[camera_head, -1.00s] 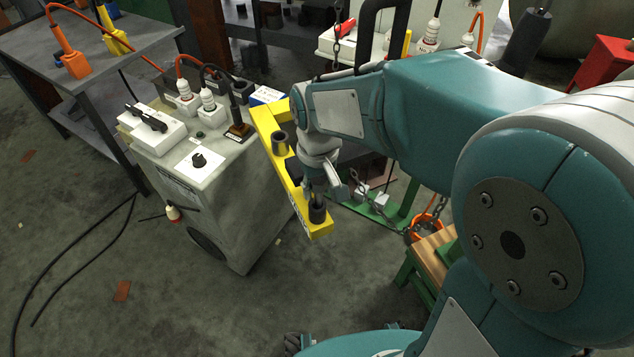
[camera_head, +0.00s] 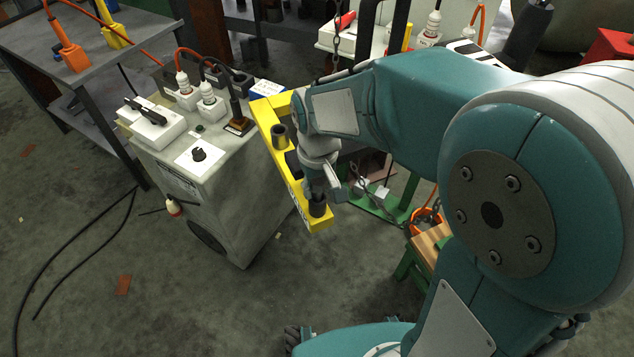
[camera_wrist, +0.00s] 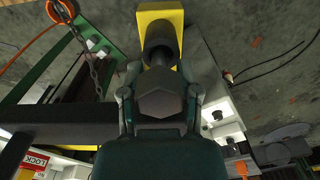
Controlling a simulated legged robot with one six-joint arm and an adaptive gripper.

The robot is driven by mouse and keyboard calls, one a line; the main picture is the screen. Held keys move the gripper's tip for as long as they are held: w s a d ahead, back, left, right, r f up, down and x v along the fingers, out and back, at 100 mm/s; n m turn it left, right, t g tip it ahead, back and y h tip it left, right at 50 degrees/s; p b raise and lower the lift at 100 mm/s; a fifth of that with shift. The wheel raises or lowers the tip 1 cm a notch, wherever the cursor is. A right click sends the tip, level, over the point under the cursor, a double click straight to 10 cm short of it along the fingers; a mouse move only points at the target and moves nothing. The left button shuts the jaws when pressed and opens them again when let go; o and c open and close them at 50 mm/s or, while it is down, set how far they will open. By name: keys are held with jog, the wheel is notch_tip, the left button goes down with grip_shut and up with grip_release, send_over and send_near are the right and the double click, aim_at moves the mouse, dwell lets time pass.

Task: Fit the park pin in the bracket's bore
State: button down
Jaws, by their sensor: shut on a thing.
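The yellow bracket (camera_head: 278,147) is a long bar with dark round sleeves. The near sleeve (camera_head: 317,208) stands at its front end and also shows in the wrist view (camera_wrist: 160,44). My gripper (camera_head: 325,190) is right over this sleeve. In the wrist view my gripper (camera_wrist: 160,97) is shut on the park pin (camera_wrist: 160,104), a grey piece with a hexagonal head. The pin lines up roughly with the near sleeve.
A grey cabinet (camera_head: 215,165) with plugs and a knob stands left of the bracket. Cables lie on the floor at left, where open floor shows.

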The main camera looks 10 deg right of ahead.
jog(key=shift+f, duration=0.3)
jog(key=shift+c, duration=1.2)
grip_release()
notch_tip(320, 180, up, 12)
jog(key=shift+w+f, duration=0.1)
jog(key=s+d+r+m+t, duration=0.1)
jog(key=s+d+m+t, duration=0.2)
jog(key=s+d, duration=0.7)
jog(key=s+t, duration=0.2)
jog(key=shift+s+d+m+t, duration=0.25)
jog(key=shift+s+m+t, duration=0.15)
